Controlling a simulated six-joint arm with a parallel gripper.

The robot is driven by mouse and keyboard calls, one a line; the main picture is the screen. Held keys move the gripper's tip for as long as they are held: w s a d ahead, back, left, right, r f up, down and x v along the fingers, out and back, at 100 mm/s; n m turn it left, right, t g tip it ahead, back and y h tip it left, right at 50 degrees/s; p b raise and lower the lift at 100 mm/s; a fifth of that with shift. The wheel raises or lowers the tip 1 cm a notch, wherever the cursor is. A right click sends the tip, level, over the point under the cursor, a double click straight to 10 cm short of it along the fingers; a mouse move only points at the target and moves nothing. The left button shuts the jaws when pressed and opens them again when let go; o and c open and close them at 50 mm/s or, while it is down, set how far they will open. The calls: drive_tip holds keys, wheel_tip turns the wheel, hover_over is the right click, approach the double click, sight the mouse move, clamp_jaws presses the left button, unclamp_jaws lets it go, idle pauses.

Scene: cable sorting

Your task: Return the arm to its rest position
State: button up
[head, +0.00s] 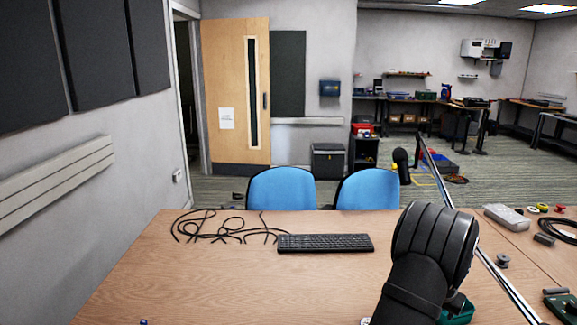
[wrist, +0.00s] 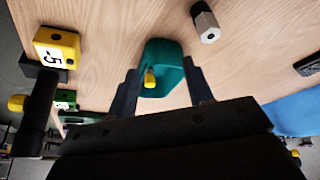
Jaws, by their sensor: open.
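My gripper (wrist: 161,68) shows in the wrist view with its two dark fingers spread apart and nothing held between them. Beyond the fingertips, a teal container (wrist: 165,50) with a small yellow item (wrist: 150,79) stands on the wooden table. I cannot tell how far the fingers are from it. In the head view my black arm rises over the table's front right and hides the gripper. A teal part (head: 461,312) shows just beside the arm. Black cable (head: 205,225) lies in loose loops at the table's far left.
A black keyboard (head: 325,243) lies at the table's back edge, before two blue chairs (head: 281,188). A grey box (head: 506,218) and small parts sit at the right. The wrist view shows a yellow block (wrist: 57,48) and a grey hexagonal piece (wrist: 206,24). The table's front left is mostly clear.

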drive_tip(key=s+d+r, duration=0.2)
drive_tip(key=s+r, duration=0.1)
drive_tip(key=s, duration=0.1)
drive_tip(key=w+a+n+y, duration=0.1)
drive_tip(key=w+a+n, duration=0.2)
drive_tip(key=w+a, duration=0.6)
drive_tip(key=w+a+n+t+y, duration=0.1)
drive_tip(key=w+a+n, duration=0.4)
drive_tip(key=a, duration=0.9)
drive_tip(key=w+a+n+y, duration=0.2)
drive_tip(key=w+a, duration=0.6)
drive_tip(key=a, duration=0.3)
drive_tip(key=w+a+f+n+y, duration=0.1)
drive_tip(key=w+a+n, duration=0.1)
drive_tip(key=a, duration=1.2)
drive_tip(key=shift+w+a+n, duration=0.2)
drive_tip(key=shift+w+n, duration=0.2)
drive_tip(key=shift+n, duration=0.3)
